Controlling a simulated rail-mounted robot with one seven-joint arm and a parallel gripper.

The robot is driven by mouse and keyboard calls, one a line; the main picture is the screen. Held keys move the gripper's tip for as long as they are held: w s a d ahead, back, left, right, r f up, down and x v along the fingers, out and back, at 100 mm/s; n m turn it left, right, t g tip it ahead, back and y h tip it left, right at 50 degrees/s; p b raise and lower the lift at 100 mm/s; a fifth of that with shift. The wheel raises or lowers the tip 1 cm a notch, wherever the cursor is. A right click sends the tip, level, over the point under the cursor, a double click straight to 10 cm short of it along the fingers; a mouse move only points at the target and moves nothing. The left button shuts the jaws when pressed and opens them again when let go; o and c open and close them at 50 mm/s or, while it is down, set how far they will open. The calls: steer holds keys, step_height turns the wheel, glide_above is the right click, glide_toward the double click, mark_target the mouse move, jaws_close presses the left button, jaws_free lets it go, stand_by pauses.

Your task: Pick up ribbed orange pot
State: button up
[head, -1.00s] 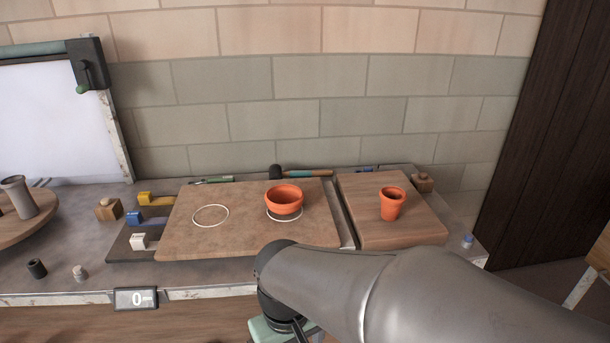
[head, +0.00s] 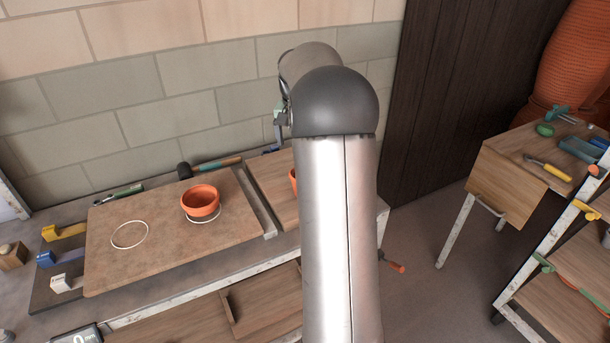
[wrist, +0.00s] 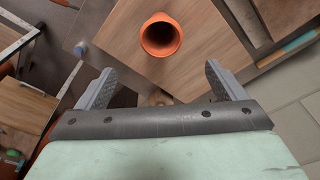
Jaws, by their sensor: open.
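An orange pot (wrist: 161,36) shows in the wrist view with its round open mouth facing the camera. It stands on the light wooden board, and I cannot make out ribs on it. In the head view only a sliver of this pot (head: 293,181) shows beside my arm, which hides the rest. My gripper (wrist: 159,67) is open and empty; the pot lies beyond its fingertips, roughly centred between them and apart from them. A wider orange bowl (head: 201,200) sits at a white ring on the brown board (head: 150,260).
A second white ring (head: 129,234) on the brown board is empty. A large ribbed orange form (head: 572,60) and a tool-topped wooden cabinet (head: 530,165) are at right.

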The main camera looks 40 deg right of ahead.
steer(key=f, duration=0.7)
steer(key=w+d+f+p, duration=0.1)
steer(key=f, duration=0.3)
steer(key=shift+f, duration=0.2)
steer(key=shift+w+d+f+p, duration=0.15)
steer(key=shift+f+p, duration=0.2)
steer(key=shift+f, duration=0.95)
steer(key=shift+d+f+p, duration=0.1)
steer(key=shift+f+p, duration=0.25)
steer(key=shift+f, duration=0.95)
steer(key=c, duration=1.1)
